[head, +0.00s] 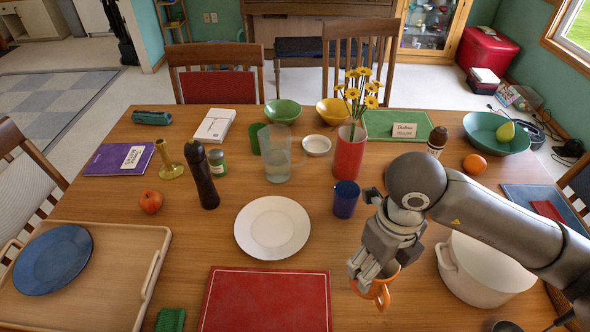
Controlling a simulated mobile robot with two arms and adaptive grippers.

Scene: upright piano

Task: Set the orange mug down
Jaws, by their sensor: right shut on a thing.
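The orange mug (381,292) is in my right gripper (372,275), at the lower right of the head view. The gripper is shut on it from above, and its fingers hide much of the mug. The mug's handle shows at its lower side. I cannot tell whether the mug touches the wooden table (215,248) or hangs just above it. It is between the red placemat (265,302) and the white pot (487,270). My left gripper is not in view.
A white plate (272,227) and a dark blue cup (345,199) stand left of the mug. A red vase (349,155) with yellow flowers stands behind. A wooden tray (150,275) with a blue plate (52,259) is at the left. Bare table shows between the placemat and mug.

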